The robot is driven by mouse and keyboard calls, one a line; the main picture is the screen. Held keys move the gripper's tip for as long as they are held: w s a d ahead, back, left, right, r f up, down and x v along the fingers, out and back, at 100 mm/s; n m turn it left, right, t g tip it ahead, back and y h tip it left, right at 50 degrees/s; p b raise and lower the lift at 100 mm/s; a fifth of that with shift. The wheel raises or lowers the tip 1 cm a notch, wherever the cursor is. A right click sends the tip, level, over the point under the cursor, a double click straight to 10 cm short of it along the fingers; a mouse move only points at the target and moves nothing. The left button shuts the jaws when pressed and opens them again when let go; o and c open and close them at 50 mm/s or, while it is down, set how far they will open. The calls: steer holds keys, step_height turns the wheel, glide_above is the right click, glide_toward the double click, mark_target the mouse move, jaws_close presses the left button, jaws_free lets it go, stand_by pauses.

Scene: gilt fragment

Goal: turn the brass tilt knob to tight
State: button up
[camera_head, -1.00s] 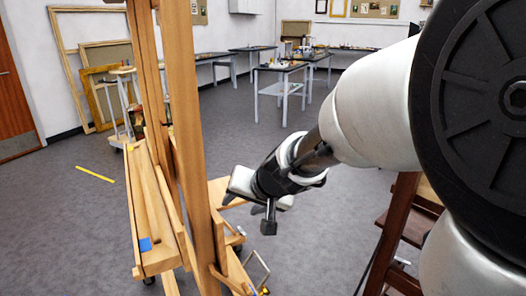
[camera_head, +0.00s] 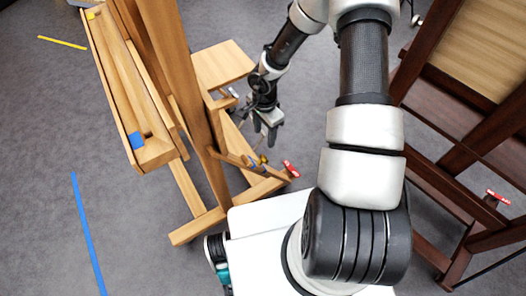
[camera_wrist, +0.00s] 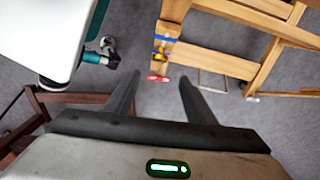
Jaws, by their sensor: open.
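A small brass-yellow knob (camera_wrist: 160,57) sits on the lower wooden frame of the light easel in the wrist view, between a blue mark (camera_wrist: 161,38) and a red handle (camera_wrist: 158,78). In the head view the brass part (camera_head: 262,161) is small beside the red handle (camera_head: 290,169), and its setting cannot be read. My gripper (camera_head: 270,130) hangs beside the easel, above and close to these parts in the picture. In the wrist view my gripper (camera_wrist: 160,80) is open, its fingers apart and empty, with the red handle and knob seen beyond the gap.
The light easel (camera_head: 165,50) with its long tray (camera_head: 110,75) stands at left. A dark wooden easel (camera_head: 460,160) with another red handle (camera_head: 497,196) stands at right. Blue tape (camera_head: 88,235) and yellow tape (camera_head: 62,43) mark the open grey floor at left.

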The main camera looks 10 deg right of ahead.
mark_target(264, 157)
step_height(264, 157, down, 16)
steer(key=b, duration=0.4)
steer(key=shift+r, duration=0.15)
steer(key=c, duration=1)
